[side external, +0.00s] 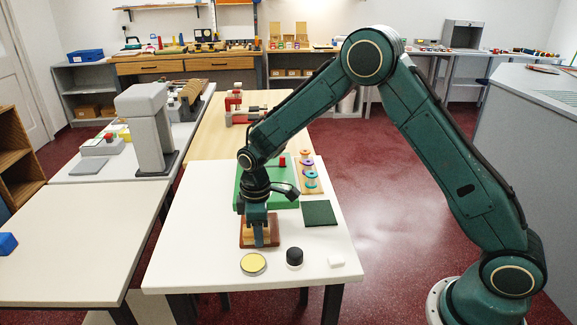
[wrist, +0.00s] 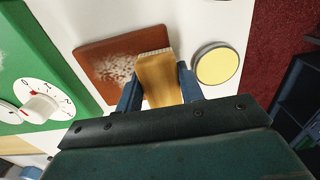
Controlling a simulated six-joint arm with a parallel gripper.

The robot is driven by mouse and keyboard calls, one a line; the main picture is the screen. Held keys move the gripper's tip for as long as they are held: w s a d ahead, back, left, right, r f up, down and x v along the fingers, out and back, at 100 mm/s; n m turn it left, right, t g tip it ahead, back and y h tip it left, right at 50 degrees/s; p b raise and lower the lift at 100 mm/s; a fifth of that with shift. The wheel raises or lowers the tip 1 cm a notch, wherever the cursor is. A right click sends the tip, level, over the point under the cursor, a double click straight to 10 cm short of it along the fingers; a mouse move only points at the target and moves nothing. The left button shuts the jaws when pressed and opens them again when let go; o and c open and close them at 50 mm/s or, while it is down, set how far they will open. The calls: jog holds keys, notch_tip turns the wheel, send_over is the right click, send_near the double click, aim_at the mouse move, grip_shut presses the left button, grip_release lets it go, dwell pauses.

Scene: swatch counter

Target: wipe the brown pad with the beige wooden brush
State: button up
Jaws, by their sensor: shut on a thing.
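The brown pad (side external: 272,237) lies flat on the white table below my gripper. In the wrist view the brown pad (wrist: 98,55) has white specks spread over its middle and lower right part. My gripper (wrist: 158,80) is shut on the beige wooden brush (wrist: 156,88), with one blue finger on each side of it. The brush's bristle end points at the pad and overlaps its right part in that view; I cannot tell whether it touches. In the side view my gripper (side external: 258,238) points down over the pad and mostly hides the brush.
A yellow-topped round tin (side external: 253,263) stands close in front of the pad. A black-topped jar (side external: 294,256) and a small white block (side external: 336,261) are to its right. A dark green square (side external: 319,212) lies right of the pad. A green panel with a dial (wrist: 38,106) is behind it.

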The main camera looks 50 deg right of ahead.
jog(key=shift+s+a, duration=0.3)
jog(key=shift+s, duration=0.1)
jog(key=shift+w+d, duration=3.6)
jog(key=shift+d, duration=0.1)
jog(key=shift+s+d, duration=0.25)
jog(key=shift+s, duration=0.05)
jog(key=shift+s+a, duration=3.55)
jog(key=shift+w+d, duration=3.55)
jog(key=shift+d, duration=0.05)
notch_tip(320, 180, up, 8)
